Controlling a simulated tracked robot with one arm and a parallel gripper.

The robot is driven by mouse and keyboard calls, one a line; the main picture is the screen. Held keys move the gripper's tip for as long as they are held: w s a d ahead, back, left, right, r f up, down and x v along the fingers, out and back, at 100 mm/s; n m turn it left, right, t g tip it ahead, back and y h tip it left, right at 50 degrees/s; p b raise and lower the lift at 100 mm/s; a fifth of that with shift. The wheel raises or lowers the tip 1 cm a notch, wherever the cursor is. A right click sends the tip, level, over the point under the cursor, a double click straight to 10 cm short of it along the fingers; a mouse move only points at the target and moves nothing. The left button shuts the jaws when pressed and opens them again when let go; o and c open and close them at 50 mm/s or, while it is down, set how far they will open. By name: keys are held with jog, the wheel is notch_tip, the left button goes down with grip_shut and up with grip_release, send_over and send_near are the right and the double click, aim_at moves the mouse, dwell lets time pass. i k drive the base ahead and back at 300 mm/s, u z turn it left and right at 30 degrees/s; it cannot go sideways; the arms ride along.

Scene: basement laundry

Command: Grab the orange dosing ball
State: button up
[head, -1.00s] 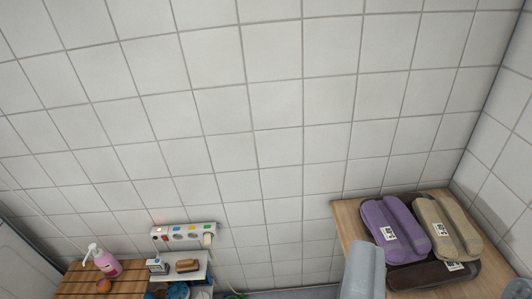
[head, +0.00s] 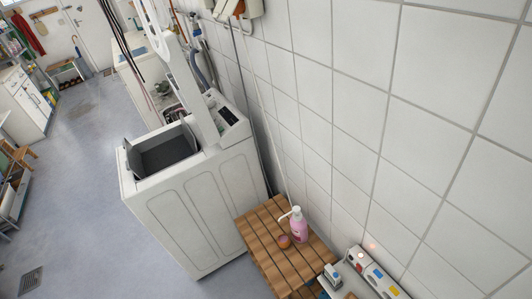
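The orange dosing ball (head: 284,241) sits on a slatted wooden bench (head: 258,240) in the lower middle of the head view. It is small and round, just left of and in front of a pink pump bottle (head: 298,226). My gripper does not show clearly in this view, so its opening cannot be seen. Nothing covers the ball.
A white top-loading washer (head: 200,195) with its lid up stands left of the bench. A tiled wall (head: 430,110) runs along the right. A power strip (head: 375,274) and a small box (head: 333,276) are at the lower right. Open floor (head: 85,200) lies to the left.

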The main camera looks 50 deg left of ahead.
aim_at(284, 241)
jog(key=u, duration=0.3)
jog(key=i, duration=0.6)
jog(key=u, duration=0.35)
jog(key=k, duration=0.4)
jog(key=u, duration=0.35)
jog(key=i, duration=0.4)
jog(key=z, duration=0.25)
